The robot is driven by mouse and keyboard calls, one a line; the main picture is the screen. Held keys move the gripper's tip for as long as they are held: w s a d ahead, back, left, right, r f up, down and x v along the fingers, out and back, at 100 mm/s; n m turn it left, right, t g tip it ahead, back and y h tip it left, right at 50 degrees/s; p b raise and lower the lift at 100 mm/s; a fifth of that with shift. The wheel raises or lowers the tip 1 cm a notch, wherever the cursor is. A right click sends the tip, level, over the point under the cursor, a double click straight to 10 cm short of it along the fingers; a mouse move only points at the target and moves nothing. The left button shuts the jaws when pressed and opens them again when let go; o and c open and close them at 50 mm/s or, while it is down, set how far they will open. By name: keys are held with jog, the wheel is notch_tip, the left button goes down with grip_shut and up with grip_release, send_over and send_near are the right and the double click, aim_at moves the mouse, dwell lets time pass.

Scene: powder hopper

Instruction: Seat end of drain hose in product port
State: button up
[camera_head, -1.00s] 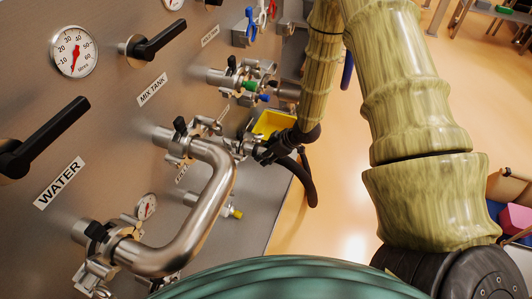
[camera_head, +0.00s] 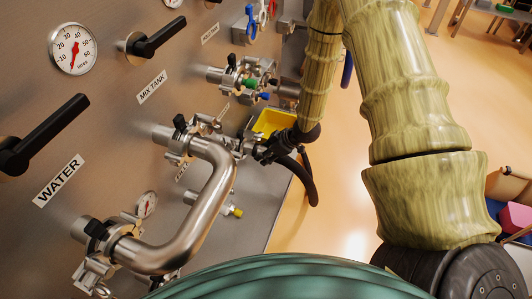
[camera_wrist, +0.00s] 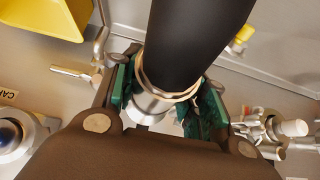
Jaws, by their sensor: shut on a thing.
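The drain hose (camera_head: 308,180) is black and hangs in a bend below and right of my gripper (camera_head: 262,150) in the head view. In the wrist view my gripper (camera_wrist: 163,105) has its green-padded fingers on either side of the hose's metal end (camera_wrist: 152,104), shut on it. The black hose (camera_wrist: 195,40) runs up from there towards the camera. In the head view the gripper is close to the steel panel (camera_head: 110,110), just right of the bent steel pipe's upper end. The product port cannot be made out; the hose and gripper cover the area in front of the hose end.
The bent steel pipe (camera_head: 215,200) with clamps stands out from the panel, left of my gripper. A valve cluster (camera_head: 250,80) is above it, and a yellow bin (camera_head: 272,121) is behind. A yellow-capped fitting (camera_head: 236,211) is below. Open floor (camera_head: 345,190) lies to the right.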

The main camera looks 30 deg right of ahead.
jog(key=o, duration=1.4)
jog(key=shift+f, duration=0.15)
jog(key=shift+s+d+r, duration=0.2)
jog(key=shift+r, duration=0.3)
jog(key=v, duration=1.1)
